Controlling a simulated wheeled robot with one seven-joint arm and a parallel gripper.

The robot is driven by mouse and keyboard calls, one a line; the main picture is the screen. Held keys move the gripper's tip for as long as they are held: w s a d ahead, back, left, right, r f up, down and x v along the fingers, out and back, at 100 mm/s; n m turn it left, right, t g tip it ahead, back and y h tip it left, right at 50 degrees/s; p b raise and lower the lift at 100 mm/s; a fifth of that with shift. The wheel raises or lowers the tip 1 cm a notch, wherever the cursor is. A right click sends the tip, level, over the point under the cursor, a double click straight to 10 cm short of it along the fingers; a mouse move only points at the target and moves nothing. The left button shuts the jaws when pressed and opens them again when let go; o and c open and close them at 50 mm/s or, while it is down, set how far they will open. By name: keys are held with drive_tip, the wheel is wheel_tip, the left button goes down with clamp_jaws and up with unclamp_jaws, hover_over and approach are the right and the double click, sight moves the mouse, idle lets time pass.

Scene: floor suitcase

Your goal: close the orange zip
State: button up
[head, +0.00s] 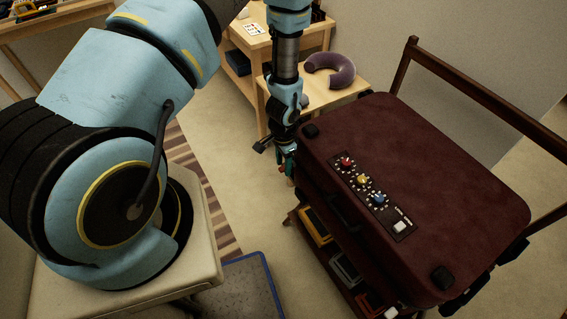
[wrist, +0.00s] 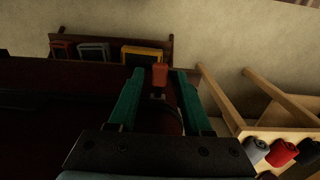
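The maroon suitcase (head: 455,170) lies flat on a wooden stand in the head view, and its dark side fills the left of the wrist view (wrist: 50,105). My gripper (head: 288,160) is at the suitcase's far-left corner, pointing down. In the wrist view its two green fingers (wrist: 158,74) are apart. A small orange zip pull (wrist: 160,74) shows between the fingertips, with a visible gap on each side. The zip's track is too dark to follow. In the head view my gripper mostly hides the pull.
Several small cases, one yellow (head: 313,226), sit on the shelf under the suitcase. A wooden rail (head: 480,95) runs behind it. A low table with a purple neck pillow (head: 335,77) stands beyond my gripper. Open floor (head: 215,120) lies to the left.

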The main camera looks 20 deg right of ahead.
clamp_jaws()
idle(1.2)
